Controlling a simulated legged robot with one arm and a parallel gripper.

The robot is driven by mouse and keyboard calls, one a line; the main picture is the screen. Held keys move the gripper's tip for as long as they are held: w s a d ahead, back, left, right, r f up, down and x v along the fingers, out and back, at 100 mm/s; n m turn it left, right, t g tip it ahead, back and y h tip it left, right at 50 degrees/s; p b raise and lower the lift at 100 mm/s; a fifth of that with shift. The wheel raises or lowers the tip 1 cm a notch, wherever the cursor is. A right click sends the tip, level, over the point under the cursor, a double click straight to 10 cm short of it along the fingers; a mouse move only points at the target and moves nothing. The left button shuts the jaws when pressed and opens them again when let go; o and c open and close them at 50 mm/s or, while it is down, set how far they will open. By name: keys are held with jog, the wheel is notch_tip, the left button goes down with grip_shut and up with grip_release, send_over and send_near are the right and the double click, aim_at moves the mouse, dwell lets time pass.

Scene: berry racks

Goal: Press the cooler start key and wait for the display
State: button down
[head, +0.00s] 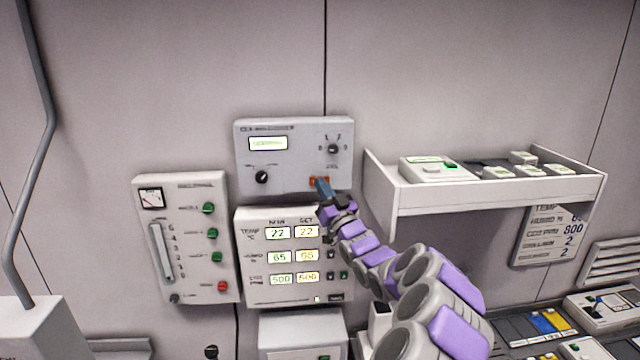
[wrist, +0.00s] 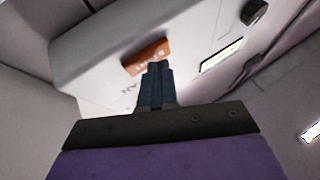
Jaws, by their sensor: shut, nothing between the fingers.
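The cooler control box (head: 293,152) is a grey panel on the wall with a small lit display (head: 268,143), whose text is too small to read. Its orange start key (head: 313,181) is at the lower right of the box, and it also shows in the wrist view (wrist: 146,57) with white lettering. My gripper (head: 321,184) is shut and empty. Its dark fingertips (wrist: 156,68) are right at the orange key and cover part of it; I cannot tell whether they touch it. The display also shows in the wrist view (wrist: 222,54), seen at a slant.
Below is a panel with lit number readouts (head: 270,215). A panel with green and red buttons (head: 185,185) hangs to the left. A white shelf (head: 480,193) with small devices juts out to the right of my arm. The wall above is bare.

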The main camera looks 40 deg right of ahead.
jog(key=shift+s+a+b, duration=0.5)
jog(key=shift+s+b, duration=0.3)
jog(key=shift+b, duration=0.15)
jog(key=s+a+b, duration=0.1)
jog(key=s+b, duration=0.1)
jog(key=b, duration=0.1)
jog(key=s+a+b, duration=0.1)
jog(key=s, duration=0.1)
jog(key=shift+s+a+b, duration=0.1)
jog(key=shift+a+b, duration=0.2)
jog(key=shift+b, duration=0.05)
dwell(0.4)
